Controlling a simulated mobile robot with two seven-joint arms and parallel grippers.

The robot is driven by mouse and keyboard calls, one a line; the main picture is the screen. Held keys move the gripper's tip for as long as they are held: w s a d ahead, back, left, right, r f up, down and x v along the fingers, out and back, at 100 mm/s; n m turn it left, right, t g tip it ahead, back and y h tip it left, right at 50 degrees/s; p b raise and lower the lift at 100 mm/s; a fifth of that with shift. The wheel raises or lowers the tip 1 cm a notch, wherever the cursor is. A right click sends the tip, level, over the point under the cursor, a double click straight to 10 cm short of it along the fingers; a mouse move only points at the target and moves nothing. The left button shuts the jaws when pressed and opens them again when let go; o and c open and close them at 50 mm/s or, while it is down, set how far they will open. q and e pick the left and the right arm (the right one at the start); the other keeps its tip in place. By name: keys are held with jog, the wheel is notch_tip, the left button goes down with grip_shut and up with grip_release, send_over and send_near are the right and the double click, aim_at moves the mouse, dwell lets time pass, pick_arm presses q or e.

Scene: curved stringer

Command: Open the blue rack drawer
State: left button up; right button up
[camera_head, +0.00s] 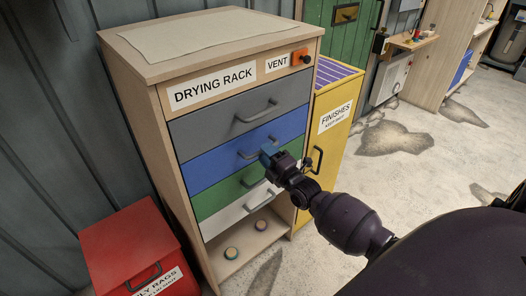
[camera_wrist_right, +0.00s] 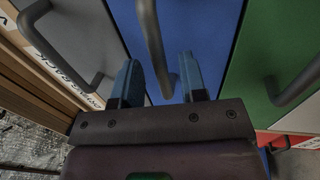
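The blue drawer (camera_head: 215,165) is the second drawer down in the drying rack (camera_head: 145,110), and its front looks flush with the drawers around it. Its grey bar handle (camera_head: 249,153) is partly hidden behind my right gripper (camera_head: 270,153). In the right wrist view, the blue drawer front (camera_wrist_right: 205,35) fills the middle. The handle (camera_wrist_right: 154,40) runs between the two blue fingers of my right gripper (camera_wrist_right: 159,78). The fingers are apart, with visible gaps on both sides of the handle. My left gripper is not in view.
A grey drawer (camera_head: 215,125) is above and a green drawer (camera_head: 215,198) below, each with a protruding handle. A white drawer (camera_head: 225,218) is lower. A yellow finishes cabinet (camera_head: 335,145) stands right of the rack. A red rag bin (camera_head: 125,245) stands at the front left.

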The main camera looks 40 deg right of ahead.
jog(key=shift+x, duration=0.85)
grip_shut()
